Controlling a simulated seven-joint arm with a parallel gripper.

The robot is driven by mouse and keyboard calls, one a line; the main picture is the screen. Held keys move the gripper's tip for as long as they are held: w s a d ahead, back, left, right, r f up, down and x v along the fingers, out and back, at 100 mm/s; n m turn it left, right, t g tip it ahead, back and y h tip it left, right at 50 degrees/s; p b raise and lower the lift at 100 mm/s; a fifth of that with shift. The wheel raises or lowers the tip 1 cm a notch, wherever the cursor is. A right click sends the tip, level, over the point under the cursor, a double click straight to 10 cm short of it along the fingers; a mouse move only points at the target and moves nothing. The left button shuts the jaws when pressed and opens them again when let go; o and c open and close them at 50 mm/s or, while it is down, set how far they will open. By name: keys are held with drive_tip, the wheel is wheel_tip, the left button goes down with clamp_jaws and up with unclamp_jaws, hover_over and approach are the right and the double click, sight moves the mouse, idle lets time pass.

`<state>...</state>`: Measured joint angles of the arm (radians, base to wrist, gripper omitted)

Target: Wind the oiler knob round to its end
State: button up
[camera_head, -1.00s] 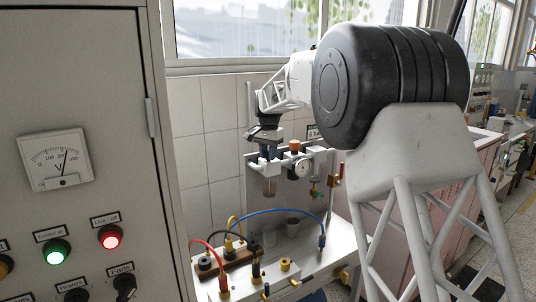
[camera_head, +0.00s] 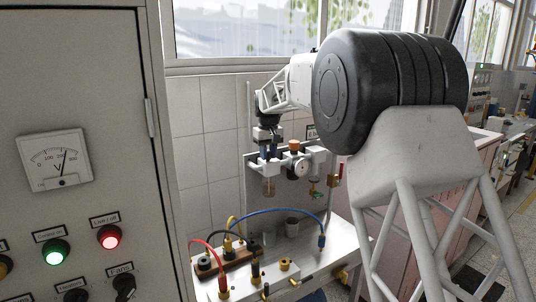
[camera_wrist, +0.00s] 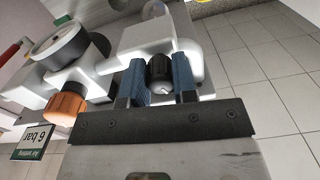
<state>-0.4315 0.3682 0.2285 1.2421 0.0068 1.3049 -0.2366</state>
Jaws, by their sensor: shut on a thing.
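The oiler knob (camera_wrist: 159,70) is small and black with a pale mark on its top. It shows in the wrist view between the two blue fingers of my gripper (camera_head: 269,153), which is shut on it from above. The oiler's pale body (camera_wrist: 150,37) lies around and behind the knob. In the head view its bowl (camera_head: 268,187) hangs below the gripper, and the knob itself is hidden by the fingers.
An orange regulator knob (camera_wrist: 66,102) and a round gauge (camera_wrist: 62,50) sit close beside the oiler. A sign reading 6 bar (camera_wrist: 35,143) is nearby. Coloured cables (camera_head: 265,212) cross the bench (camera_head: 320,262) below. A grey cabinet (camera_head: 90,90) stands at left.

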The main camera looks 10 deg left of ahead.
drive_tip(key=n, duration=0.4)
drive_tip(key=shift+w+r+n, duration=0.1)
drive_tip(key=shift+n, duration=2.2)
drive_tip(key=o, duration=0.9)
drive_tip(key=shift+r, duration=3.85)
